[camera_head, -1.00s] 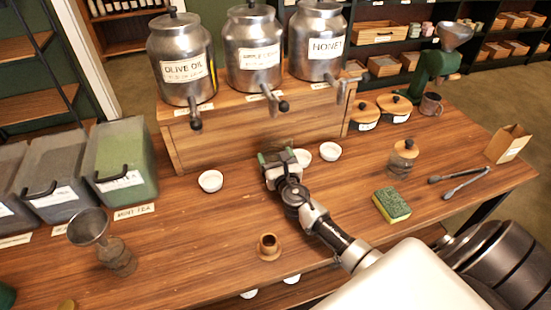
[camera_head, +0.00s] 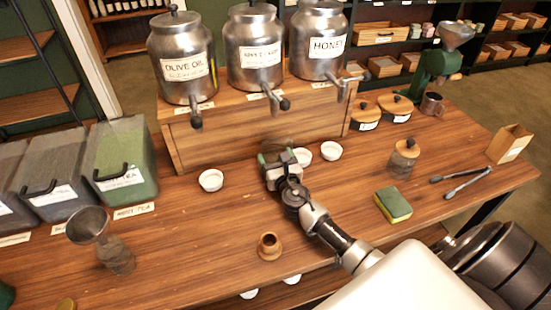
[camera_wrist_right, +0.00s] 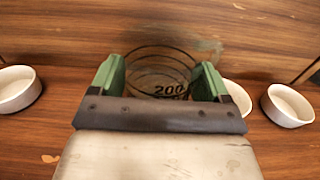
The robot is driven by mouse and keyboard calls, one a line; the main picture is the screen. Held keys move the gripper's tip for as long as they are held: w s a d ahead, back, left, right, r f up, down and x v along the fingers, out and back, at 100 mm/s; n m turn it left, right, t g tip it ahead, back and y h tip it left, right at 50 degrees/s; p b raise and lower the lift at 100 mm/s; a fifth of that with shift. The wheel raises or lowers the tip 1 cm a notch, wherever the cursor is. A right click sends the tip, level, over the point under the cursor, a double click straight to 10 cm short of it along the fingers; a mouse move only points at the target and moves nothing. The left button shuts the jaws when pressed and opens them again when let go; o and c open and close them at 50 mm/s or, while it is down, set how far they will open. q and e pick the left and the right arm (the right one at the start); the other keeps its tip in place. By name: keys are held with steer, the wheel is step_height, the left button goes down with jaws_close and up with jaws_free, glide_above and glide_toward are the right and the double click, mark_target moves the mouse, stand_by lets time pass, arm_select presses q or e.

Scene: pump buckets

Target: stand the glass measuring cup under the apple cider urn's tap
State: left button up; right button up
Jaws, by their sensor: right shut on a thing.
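The apple cider urn (camera_head: 254,45) is the middle one of three metal urns on a wooden stand, its tap (camera_head: 281,101) jutting out over the front edge. My right gripper (camera_head: 276,155) is low over the table in front of the stand, roughly below that tap. It is shut on the glass measuring cup (camera_wrist_right: 160,72), a clear round cup with dark markings and "200" on it, between its green fingers. In the head view the cup is mostly hidden by the gripper. I cannot tell whether its base touches the table. My left gripper is not in view.
White bowls stand left (camera_head: 210,180) and right (camera_head: 330,150) of the gripper, with another (camera_head: 302,157) close beside it. The olive oil urn (camera_head: 182,60) and honey urn (camera_head: 318,40) flank the cider urn. A small wooden pot (camera_head: 269,246) and a sponge (camera_head: 393,205) sit nearer me.

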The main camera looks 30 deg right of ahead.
steer(key=shift+f, duration=0.25)
steer(key=o, duration=1)
steer(key=shift+d, duration=0.15)
steer(key=shift+c, duration=0.2)
steer(key=v, duration=1.1)
